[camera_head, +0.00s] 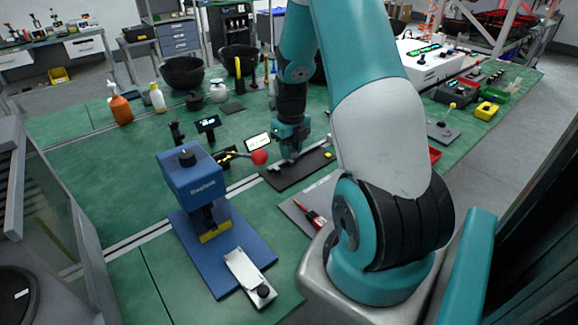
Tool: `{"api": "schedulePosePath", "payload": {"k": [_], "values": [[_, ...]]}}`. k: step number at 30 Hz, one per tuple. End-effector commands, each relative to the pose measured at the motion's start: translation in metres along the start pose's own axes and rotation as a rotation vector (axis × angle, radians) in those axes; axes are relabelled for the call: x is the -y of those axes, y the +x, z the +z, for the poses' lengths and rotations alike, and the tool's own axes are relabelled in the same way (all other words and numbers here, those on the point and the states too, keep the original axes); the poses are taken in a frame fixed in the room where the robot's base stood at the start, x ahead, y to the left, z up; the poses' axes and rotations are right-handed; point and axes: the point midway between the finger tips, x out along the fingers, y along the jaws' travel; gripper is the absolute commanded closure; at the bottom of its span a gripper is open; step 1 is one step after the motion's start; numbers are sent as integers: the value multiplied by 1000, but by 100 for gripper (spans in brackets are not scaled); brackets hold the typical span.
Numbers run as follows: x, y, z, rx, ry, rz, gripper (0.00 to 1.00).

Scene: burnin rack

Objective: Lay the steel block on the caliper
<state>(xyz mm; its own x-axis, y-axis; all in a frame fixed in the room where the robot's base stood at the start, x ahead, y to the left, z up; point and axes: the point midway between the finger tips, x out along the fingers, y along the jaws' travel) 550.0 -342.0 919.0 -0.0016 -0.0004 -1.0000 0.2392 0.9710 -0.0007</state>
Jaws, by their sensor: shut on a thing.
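My gripper (290,156) points down over a dark mat (283,182) in the middle of the green bench. It is shut on a small grey piece, seemingly the steel block, which is mostly hidden between the fingers. A thin dark item with a small yellow part (329,155) lies on the mat just right of my gripper; it may be the caliper, but it is too small to be sure. I cannot tell whether the held piece touches anything below.
A blue press (192,180) stands at front left, with a white plate (243,272) on its base. A red ball-ended lever (259,158) is close left of my gripper. A grey mat (294,207) bears a red-and-black tool (316,218). Bottles and dark bowls (181,73) stand behind.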

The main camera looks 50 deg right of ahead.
Motion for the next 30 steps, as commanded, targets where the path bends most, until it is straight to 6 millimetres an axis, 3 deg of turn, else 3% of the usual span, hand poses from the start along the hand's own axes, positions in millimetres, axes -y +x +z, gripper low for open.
{"api": "schedulePosePath", "payload": {"k": [3,15,27,28,30], "values": [[-1,19,0,-2,-2,1,100],[-3,63,1,1,-5,0,100],[-3,69,1,1,-6,0,100],[-3,68,1,1,-6,0,67],[-3,67,1,1,-6,0,51]]}}
